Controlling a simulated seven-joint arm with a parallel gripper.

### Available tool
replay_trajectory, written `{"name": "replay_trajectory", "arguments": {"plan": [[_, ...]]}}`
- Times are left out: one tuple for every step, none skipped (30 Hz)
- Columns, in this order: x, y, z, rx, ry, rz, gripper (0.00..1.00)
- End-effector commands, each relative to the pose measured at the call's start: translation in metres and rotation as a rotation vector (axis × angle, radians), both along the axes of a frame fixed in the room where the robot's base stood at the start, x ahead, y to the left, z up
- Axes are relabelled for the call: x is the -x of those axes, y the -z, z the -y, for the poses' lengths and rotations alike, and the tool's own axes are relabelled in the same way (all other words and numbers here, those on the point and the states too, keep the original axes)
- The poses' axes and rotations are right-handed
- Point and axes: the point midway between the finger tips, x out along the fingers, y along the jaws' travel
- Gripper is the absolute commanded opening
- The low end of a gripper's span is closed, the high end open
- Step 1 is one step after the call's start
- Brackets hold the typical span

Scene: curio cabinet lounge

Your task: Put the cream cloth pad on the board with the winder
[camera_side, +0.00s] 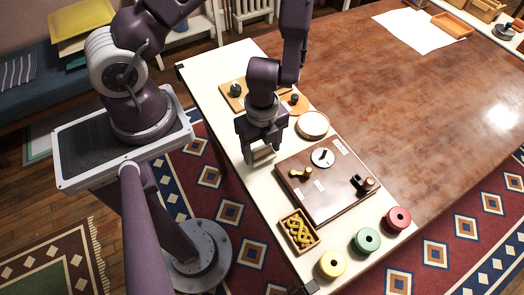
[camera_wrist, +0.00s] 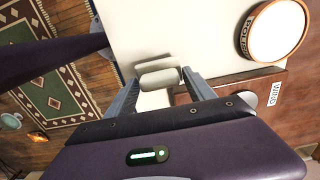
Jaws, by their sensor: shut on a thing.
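My gripper (camera_side: 262,156) is shut on the cream cloth pad (camera_side: 263,153), above the pale table top, left of the large brown board. In the wrist view my gripper (camera_wrist: 160,80) has the pad (camera_wrist: 160,78) between its two fingertips. The brown board (camera_side: 318,206) carries a white dial (camera_side: 322,157), a brass crank-like piece (camera_side: 300,173) and a dark piece with a wooden knob (camera_side: 363,184). Its edge shows in the wrist view (camera_wrist: 238,98) with a label reading "WIND" (camera_wrist: 274,93). The pad is apart from the board.
A round, wood-rimmed, cream-topped dish (camera_side: 313,124) stands behind the board. A wooden board (camera_side: 228,98) and an orange round (camera_side: 301,110), each with a dark knob, lie farther back. A tray of yellow pieces (camera_side: 299,231) and yellow, green and red spools (camera_side: 366,241) stand in front.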

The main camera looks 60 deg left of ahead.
Motion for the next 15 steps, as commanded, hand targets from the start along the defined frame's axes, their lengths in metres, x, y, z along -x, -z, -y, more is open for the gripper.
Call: {"name": "replay_trajectory", "arguments": {"plan": [[0.001,0.009,0.0,-0.001,0.0,-0.004,0.0],[0.001,0.013,0.0,-0.001,-0.001,-0.004,0.0],[0.0,0.016,0.0,-0.001,-0.002,-0.001,0.0],[0.0,0.018,0.0,0.0,-0.002,0.0,0.0],[0.0,0.018,0.0,0.0,-0.002,0.002,0.0],[-0.001,0.018,0.0,0.0,-0.003,0.003,0.0],[-0.001,0.018,0.0,0.0,-0.003,0.003,0.0],[-0.001,0.017,0.0,0.0,-0.003,0.003,0.0],[-0.001,0.017,0.0,0.0,-0.003,0.003,0.0],[-0.001,0.017,0.0,0.0,-0.003,0.003,0.0],[-0.001,0.018,0.0,0.0,-0.003,0.002,0.0],[-0.001,0.019,0.0,0.0,-0.003,0.002,0.0],[-0.001,0.02,0.0,0.0,-0.003,0.002,0.0],[-0.001,0.021,0.0,0.0,-0.003,0.002,0.0],[-0.001,0.02,0.0,0.0,-0.003,0.002,0.7]]}}
